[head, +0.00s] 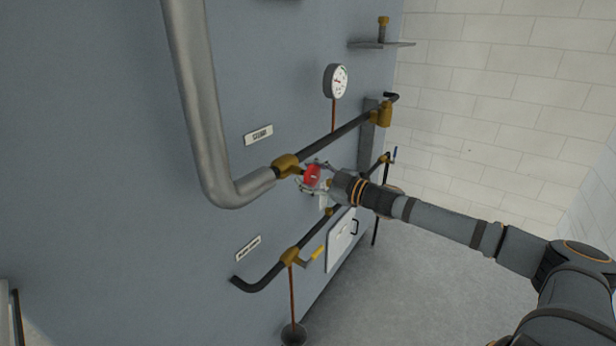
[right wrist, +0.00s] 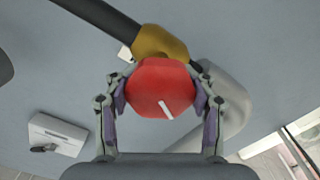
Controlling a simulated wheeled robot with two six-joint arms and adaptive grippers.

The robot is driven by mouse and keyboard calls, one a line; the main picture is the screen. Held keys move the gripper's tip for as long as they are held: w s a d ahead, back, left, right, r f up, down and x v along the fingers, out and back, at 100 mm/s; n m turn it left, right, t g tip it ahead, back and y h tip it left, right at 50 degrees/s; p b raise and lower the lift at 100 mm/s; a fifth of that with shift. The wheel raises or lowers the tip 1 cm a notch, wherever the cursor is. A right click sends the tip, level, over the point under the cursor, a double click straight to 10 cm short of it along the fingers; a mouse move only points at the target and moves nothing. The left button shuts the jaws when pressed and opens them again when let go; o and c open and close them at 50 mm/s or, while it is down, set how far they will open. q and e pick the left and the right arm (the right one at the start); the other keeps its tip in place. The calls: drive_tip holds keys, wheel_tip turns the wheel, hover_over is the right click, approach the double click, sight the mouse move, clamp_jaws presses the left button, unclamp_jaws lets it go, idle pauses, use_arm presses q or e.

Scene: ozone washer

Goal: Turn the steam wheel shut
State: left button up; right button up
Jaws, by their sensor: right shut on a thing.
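The steam wheel (head: 312,174) is a small red handwheel on a brass valve (head: 286,165) in the pipe line below the steam label (head: 258,135). In the right wrist view the red wheel (right wrist: 160,86) fills the middle, with a white pointer mark slanting down to the right. The brass valve body (right wrist: 160,42) shows behind it. My right gripper (head: 318,176) is at the wheel. In the right wrist view its fingers (right wrist: 160,98) are shut on the wheel's left and right sides. My left gripper is not in view.
A thick grey pipe (head: 205,120) runs down left of the valve. A pressure gauge (head: 336,81) sits above. Open floor (head: 420,285) lies to the right.

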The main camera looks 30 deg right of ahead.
drive_tip(key=m, duration=0.6)
drive_tip(key=shift+f+m+b, duration=0.1)
drive_tip(key=shift+m+b, duration=0.2)
drive_tip(key=shift+b, duration=0.1)
drive_tip(key=m, duration=0.5)
drive_tip(key=shift+m, duration=0.3)
drive_tip(key=o, duration=1.3)
